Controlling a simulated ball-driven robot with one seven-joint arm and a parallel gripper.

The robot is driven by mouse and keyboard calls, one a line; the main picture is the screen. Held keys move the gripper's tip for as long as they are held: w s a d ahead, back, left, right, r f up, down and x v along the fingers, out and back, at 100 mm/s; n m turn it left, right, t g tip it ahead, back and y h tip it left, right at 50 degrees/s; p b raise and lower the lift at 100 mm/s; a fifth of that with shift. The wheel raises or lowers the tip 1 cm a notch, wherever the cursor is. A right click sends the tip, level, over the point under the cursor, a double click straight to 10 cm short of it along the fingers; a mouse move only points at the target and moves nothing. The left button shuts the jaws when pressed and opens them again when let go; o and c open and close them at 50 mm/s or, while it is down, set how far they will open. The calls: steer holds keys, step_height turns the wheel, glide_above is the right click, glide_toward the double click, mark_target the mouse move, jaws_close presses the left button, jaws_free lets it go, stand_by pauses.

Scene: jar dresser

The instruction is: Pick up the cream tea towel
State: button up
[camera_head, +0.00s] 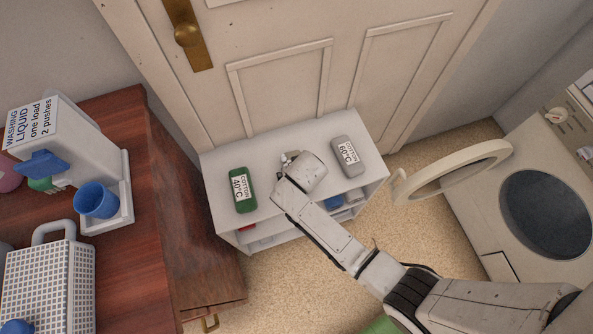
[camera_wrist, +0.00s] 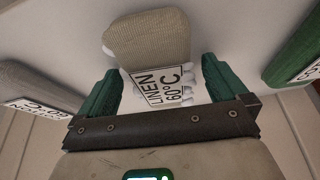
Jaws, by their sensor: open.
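The cream tea towel (camera_wrist: 145,38) is a folded, ribbed beige bundle with a white label reading LINEN 60°C. In the wrist view it lies on the white shelf top, just ahead of my gripper (camera_wrist: 161,78). My green fingers are spread apart, one on each side of the label end, with nothing clamped between them. I cannot tell how much height separates the fingers from the towel. In the head view my gripper (camera_head: 290,160) is over the shelf top and hides most or all of the cream towel.
On the white shelf unit (camera_head: 222,168), a green COTTON 40°C bundle (camera_head: 242,190) lies left and a grey COTTON 60°C bundle (camera_head: 346,157) right. A wooden dresser (camera_head: 170,190) stands left. A washing machine with its door (camera_head: 452,171) open stands right.

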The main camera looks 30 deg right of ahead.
steer(key=shift+c, duration=0.3)
steer(key=c, duration=0.9)
steer(key=shift+c, duration=0.2)
